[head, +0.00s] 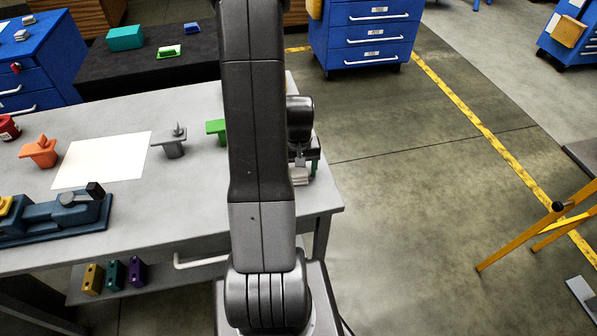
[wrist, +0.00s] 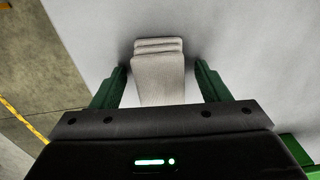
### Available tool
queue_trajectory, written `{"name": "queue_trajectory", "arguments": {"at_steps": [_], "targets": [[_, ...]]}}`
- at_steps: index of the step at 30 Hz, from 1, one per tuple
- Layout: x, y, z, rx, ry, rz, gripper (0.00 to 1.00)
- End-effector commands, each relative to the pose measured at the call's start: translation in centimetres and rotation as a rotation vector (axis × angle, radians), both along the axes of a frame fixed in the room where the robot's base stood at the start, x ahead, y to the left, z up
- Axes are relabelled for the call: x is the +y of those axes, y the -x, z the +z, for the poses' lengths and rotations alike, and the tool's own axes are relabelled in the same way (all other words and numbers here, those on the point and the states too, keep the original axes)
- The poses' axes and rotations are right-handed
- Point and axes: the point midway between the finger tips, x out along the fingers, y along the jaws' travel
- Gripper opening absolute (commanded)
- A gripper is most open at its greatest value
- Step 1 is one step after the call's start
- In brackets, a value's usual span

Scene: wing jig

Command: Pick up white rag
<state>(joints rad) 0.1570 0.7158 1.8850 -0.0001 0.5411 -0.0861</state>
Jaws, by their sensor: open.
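The white rag (wrist: 158,75) is a folded, pale grey-white stack lying on the grey table. In the wrist view it lies between the two green fingers of my gripper (wrist: 160,78), with a gap on each side. The gripper is open and holds nothing. In the head view, part of the rag (head: 299,176) shows near the table's right edge, just below my gripper (head: 306,163). My arm hides much of that area in the head view, including part of the gripper. I cannot tell the exact height of the fingers above the table.
A white sheet (head: 102,160), an orange part (head: 40,151), a grey part (head: 174,145) and a green block (head: 216,128) are on the table's left. A dark blue fixture (head: 60,217) stands at its front.

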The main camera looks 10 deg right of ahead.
Motion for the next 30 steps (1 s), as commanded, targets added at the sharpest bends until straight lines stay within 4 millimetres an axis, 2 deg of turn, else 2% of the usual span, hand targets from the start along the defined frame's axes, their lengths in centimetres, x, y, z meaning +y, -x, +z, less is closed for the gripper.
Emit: {"name": "queue_trajectory", "arguments": {"at_steps": [5, 12, 23, 30], "targets": [[0.0, 0.0, 0.0, 0.000, 0.000, 0.000, 0.67], [0.0, 0.0, 0.0, 0.000, 0.000, 0.000, 0.21], [0.0, -0.1, 0.6, -0.003, 0.000, 0.000, 0.21], [0.0, -0.1, 4.0, -0.006, 0.001, 0.000, 0.21]]}}
